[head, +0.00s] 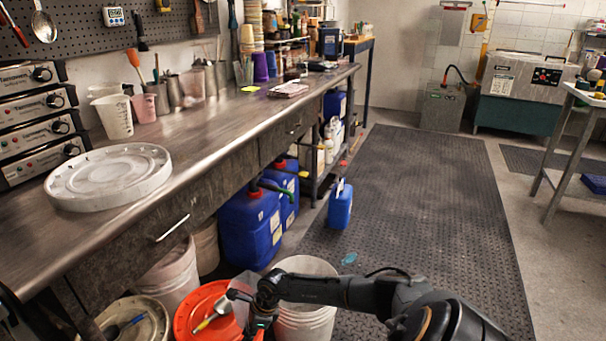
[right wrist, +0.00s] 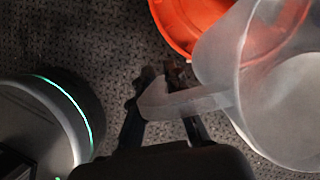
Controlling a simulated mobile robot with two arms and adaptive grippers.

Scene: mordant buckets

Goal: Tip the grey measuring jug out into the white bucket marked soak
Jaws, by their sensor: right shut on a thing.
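My right gripper (head: 262,302) is shut on the handle of the measuring jug (right wrist: 270,75), a translucent greyish jug; it also shows in the right wrist view (right wrist: 168,95). In the head view the jug is mostly hidden behind the gripper, with a pale part showing left of it. I cannot see its contents or clearly tell its tilt. A white bucket (head: 305,324) stands on the floor beside the gripper, to its right, with my right arm crossing in front of it. Its mark is not readable. My left gripper is not in view.
An orange-red lidded container (head: 187,312) is left of the jug. A pale bucket (head: 170,275) and another round container (head: 135,322) stand near the bench (head: 215,140). Blue canisters (head: 250,228) are under the bench. The dark floor mat (head: 420,190) is largely clear.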

